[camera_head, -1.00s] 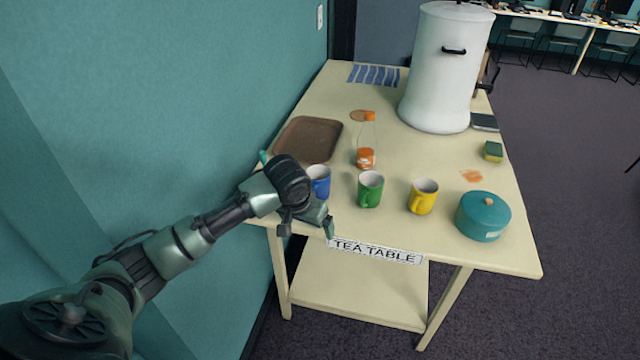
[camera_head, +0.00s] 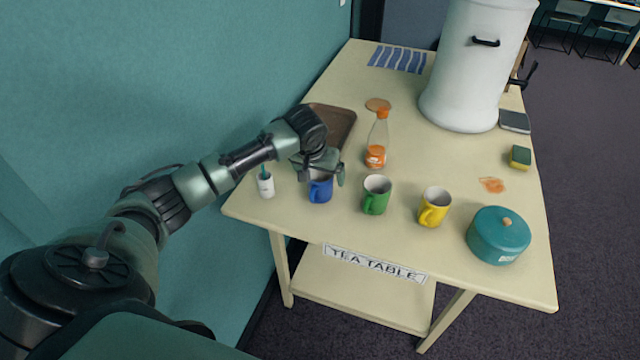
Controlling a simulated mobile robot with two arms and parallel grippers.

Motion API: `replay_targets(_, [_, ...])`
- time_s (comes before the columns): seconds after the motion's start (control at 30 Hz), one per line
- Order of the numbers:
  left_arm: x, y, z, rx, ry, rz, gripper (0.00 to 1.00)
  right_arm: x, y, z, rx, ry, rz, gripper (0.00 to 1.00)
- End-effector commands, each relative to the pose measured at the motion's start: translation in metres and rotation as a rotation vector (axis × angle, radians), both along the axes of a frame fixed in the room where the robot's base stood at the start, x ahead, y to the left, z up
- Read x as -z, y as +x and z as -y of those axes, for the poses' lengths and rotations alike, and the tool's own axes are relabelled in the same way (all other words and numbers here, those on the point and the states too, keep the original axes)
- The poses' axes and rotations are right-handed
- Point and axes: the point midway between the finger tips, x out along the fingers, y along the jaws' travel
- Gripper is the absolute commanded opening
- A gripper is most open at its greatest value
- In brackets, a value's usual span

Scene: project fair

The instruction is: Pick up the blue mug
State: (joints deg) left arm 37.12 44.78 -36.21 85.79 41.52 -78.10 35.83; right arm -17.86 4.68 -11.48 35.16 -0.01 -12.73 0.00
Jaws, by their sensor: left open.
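The blue mug (camera_head: 320,190) stands upright near the front left of the cream table, its upper part partly hidden by my left gripper. My left gripper (camera_head: 322,178) is open and hangs over the mug's top from behind. I cannot tell whether its fingers touch the mug or go around its rim. My right gripper is not in view.
The green mug (camera_head: 376,195) stands just right of the blue one, then the yellow mug (camera_head: 434,207) and a teal pot (camera_head: 498,236). A white cup with a green item (camera_head: 265,184) stands left. A brown tray (camera_head: 342,118) and orange bottle (camera_head: 377,140) are behind.

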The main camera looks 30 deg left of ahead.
Motion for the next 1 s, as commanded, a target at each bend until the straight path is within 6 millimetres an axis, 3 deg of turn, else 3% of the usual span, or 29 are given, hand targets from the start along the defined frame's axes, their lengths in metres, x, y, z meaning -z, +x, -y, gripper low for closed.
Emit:
replay_targets(0.1, [0.016, 0.002, -0.005, -0.001, -0.001, -0.005, 0.93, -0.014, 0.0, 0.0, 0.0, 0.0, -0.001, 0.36])
replay_targets(0.23, [0.031, 0.009, -0.005, 0.0, -0.001, -0.002, 0.93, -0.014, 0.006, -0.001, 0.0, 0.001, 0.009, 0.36])
replay_targets(0.53, [0.036, 0.011, -0.006, 0.002, 0.001, 0.0, 0.93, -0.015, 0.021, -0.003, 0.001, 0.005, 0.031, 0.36])
replay_targets(0.57, [0.036, 0.011, -0.006, 0.002, 0.001, 0.0, 0.87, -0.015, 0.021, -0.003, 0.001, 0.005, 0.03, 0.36])
replay_targets(0.83, [0.036, 0.01, -0.007, 0.001, 0.0, 0.0, 0.13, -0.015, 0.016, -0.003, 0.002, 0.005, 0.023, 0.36])
replay_targets(1.0, [0.035, 0.011, -0.007, 0.001, 0.001, 0.002, 0.13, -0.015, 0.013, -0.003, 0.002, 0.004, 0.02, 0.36])
